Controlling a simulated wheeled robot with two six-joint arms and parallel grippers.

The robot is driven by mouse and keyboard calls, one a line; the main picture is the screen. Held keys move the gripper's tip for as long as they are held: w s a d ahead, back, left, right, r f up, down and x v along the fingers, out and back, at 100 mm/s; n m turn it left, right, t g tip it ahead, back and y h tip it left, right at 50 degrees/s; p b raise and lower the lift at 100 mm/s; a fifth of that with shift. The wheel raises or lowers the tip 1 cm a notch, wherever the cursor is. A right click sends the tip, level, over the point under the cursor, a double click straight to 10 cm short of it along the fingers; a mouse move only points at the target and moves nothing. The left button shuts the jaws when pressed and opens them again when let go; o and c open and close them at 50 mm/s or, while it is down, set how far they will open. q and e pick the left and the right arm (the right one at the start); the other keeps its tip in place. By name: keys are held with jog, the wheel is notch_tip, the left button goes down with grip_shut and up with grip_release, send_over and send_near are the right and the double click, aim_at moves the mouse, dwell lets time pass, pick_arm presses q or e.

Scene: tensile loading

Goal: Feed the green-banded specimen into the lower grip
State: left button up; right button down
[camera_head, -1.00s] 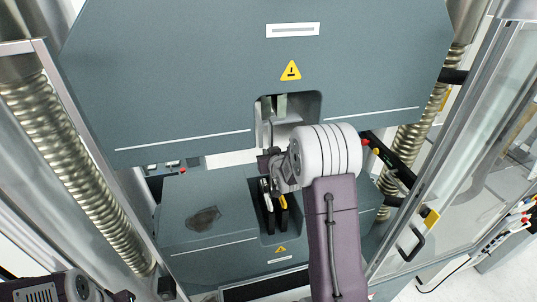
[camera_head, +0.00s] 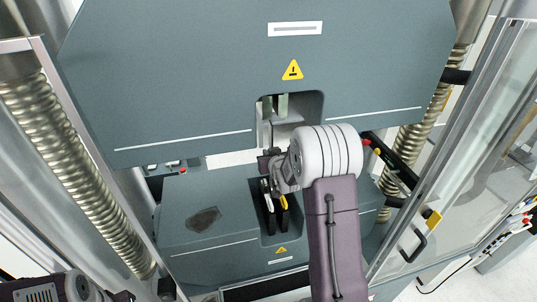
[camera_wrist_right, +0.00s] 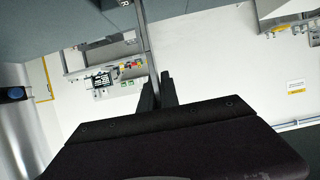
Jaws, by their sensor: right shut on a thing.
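The specimen is a thin grey strip (camera_wrist_right: 146,40) in the right wrist view. It runs up and out of the top of the picture from between the fingers of my right gripper (camera_wrist_right: 160,85), which is shut on it. I see no green band on the visible part. In the head view my right gripper (camera_head: 270,163) is in front of the machine, between the upper recess and the lower grip (camera_head: 268,218). Its fingertips are mostly hidden by its wrist. The lower grip has dark jaws in a recess. Of my left arm, only part shows at the bottom left; its fingers are not clear.
The upper housing (camera_head: 200,75) hangs above, with metal jaws (camera_head: 275,106) in its recess. The lower housing (camera_head: 183,233) has a dark patch on top. Ribbed columns stand left (camera_head: 75,165) and right (camera_head: 405,140). A clear door (camera_head: 460,150) stands open at the right.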

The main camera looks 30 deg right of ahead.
dwell(0.7)
jog(key=c, duration=1.5)
grip_release()
jog(key=shift+c, duration=0.2)
jog(key=shift+s+f, duration=0.1)
jog(key=shift+f, duration=0.05)
jog(key=b+v, duration=0.4)
jog(key=v, duration=0.5)
